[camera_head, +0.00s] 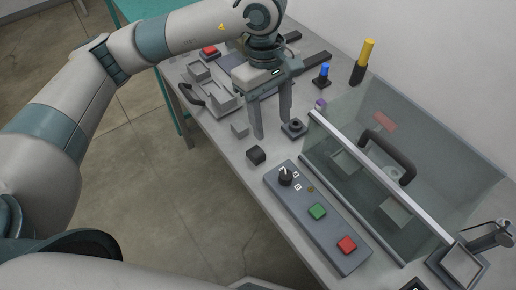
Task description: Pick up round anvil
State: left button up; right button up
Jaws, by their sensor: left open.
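A small dark piece with a square base and a round top (294,127), which looks like the round anvil, sits on the grey table (222,124). My left gripper (272,128) points down over the table with its two fingers apart and nothing visible between them. The dark piece is just to the right of the right finger; I cannot tell whether they touch. A light grey block (239,130) lies to the left of the left finger, and a dark block (256,155) lies in front of it. My right gripper is not in view.
A control panel (328,238) with a knob, a green button and a red button lies in front. A clear-walled enclosure (375,160) with a black handle stands at right. A blue-topped tool (322,76) and a yellow-and-black one (362,62) stand behind. A grey tray (212,98) lies left.

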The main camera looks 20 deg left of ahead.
pick_arm(q)
jog(key=w+a, duration=0.1)
jog(key=w+a+r+y, duration=0.1)
jog(key=a, duration=0.1)
jog(key=shift+a+t, duration=0.1)
jog(key=shift+t, duration=0.3)
jog(key=shift+f, duration=0.1)
jog(key=p, duration=0.4)
send_over(259, 152)
notch_tip(259, 152, down, 12)
jog(key=shift+f, duration=0.1)
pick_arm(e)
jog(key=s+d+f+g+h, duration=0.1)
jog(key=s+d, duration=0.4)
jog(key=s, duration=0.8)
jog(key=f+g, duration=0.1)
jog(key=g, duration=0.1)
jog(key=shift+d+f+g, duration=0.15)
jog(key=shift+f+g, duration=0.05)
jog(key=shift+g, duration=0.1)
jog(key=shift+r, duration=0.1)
